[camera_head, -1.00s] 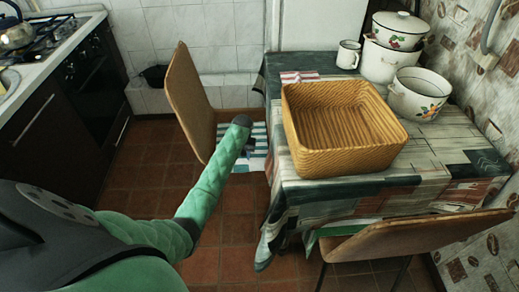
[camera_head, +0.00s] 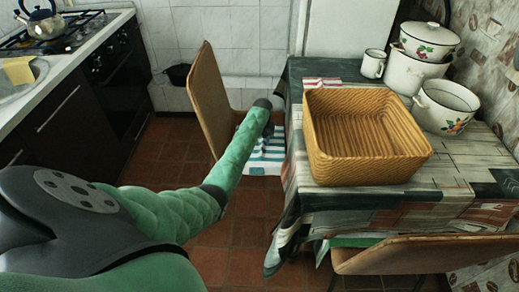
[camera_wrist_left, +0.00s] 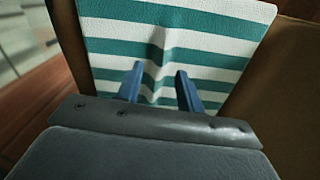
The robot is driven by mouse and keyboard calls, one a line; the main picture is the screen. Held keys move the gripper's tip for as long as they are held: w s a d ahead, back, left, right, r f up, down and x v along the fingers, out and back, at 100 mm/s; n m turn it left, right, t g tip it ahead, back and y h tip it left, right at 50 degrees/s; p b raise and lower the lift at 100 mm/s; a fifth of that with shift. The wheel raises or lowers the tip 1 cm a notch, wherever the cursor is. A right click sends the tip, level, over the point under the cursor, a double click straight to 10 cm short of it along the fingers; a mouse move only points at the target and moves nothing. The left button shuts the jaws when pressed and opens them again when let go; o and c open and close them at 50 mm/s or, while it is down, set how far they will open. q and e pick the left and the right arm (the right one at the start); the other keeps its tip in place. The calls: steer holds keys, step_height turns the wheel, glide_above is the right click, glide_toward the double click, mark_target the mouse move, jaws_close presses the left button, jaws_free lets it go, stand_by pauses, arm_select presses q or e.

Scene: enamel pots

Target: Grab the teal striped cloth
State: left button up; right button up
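The teal and white striped cloth (camera_head: 268,157) lies on the seat of the far chair, left of the table. My left gripper (camera_head: 268,131) is over it, small and partly hidden by my arm in the head view. In the left wrist view the cloth (camera_wrist_left: 215,50) fills the upper middle, with a raised fold down its centre. The two blue fingers of my left gripper (camera_wrist_left: 160,76) stand apart on either side of this fold, with visible gaps beside it. Whether they touch the cloth is hard to tell. My right gripper is not in view.
The chair's brown backrest (camera_head: 212,95) rises left of my left gripper. The table (camera_head: 330,205), with a hanging tablecloth, stands close on its right. It carries a wicker basket (camera_head: 365,165), a white mug (camera_head: 373,64) and enamel pots (camera_head: 446,105). A second chair (camera_head: 420,255) stands in front.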

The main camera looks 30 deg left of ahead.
mark_target(262, 147)
arm_select(q)
steer(key=shift+f, duration=1.55)
steer(key=shift+s, duration=0.1)
jaws_close()
steer(key=shift+r, duration=0.1)
